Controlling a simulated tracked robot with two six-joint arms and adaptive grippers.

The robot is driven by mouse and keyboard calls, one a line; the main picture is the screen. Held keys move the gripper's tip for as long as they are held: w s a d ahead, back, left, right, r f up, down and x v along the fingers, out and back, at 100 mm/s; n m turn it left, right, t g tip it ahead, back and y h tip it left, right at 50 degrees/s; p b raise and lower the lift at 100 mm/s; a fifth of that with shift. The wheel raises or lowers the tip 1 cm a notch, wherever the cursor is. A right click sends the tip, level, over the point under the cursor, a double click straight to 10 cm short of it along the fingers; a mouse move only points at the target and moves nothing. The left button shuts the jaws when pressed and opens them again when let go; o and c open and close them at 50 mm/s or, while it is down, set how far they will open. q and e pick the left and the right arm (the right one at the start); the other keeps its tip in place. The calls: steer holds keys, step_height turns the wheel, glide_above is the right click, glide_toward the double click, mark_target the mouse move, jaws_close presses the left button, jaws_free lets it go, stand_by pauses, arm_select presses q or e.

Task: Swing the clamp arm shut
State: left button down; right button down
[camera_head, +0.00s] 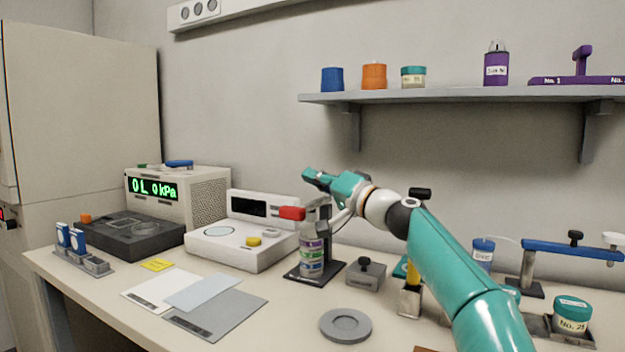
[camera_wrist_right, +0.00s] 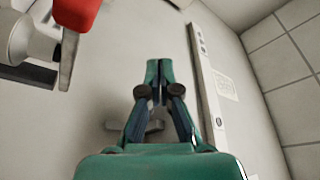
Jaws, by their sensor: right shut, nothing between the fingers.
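The clamp stand (camera_head: 329,268) stands on the bench with a stack of labelled jars (camera_head: 312,251) on its dark base. The clamp arm's red end (camera_head: 291,213) sticks out to the left near the top of the stack; I cannot tell whether the arm is fully over it. The red end also shows at the upper left of the right wrist view (camera_wrist_right: 76,12). My right gripper (camera_head: 311,177) is shut and empty, above the clamp, and its fingers show in the right wrist view (camera_wrist_right: 158,72). My arm and gripper partly hide the clamp's upper part. My left gripper is out of view.
A white balance (camera_head: 240,252) and a pressure display unit (camera_head: 205,190) stand to the left. A small grey block with a knob (camera_head: 367,276) and a round grey dish (camera_head: 345,325) are close by. A shelf (camera_head: 450,97) with jars runs above.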

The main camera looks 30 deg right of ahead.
steer(key=shift+r, duration=0.1)
step_height(320, 180, up, 4)
steer(key=p, duration=0.4)
steer(key=s+d+f+b, duration=0.3)
steer(key=s+d+b, duration=0.2)
steer(key=s, duration=0.3)
steer(key=shift+f+b, duration=0.3)
steer(key=shift+w, duration=0.1)
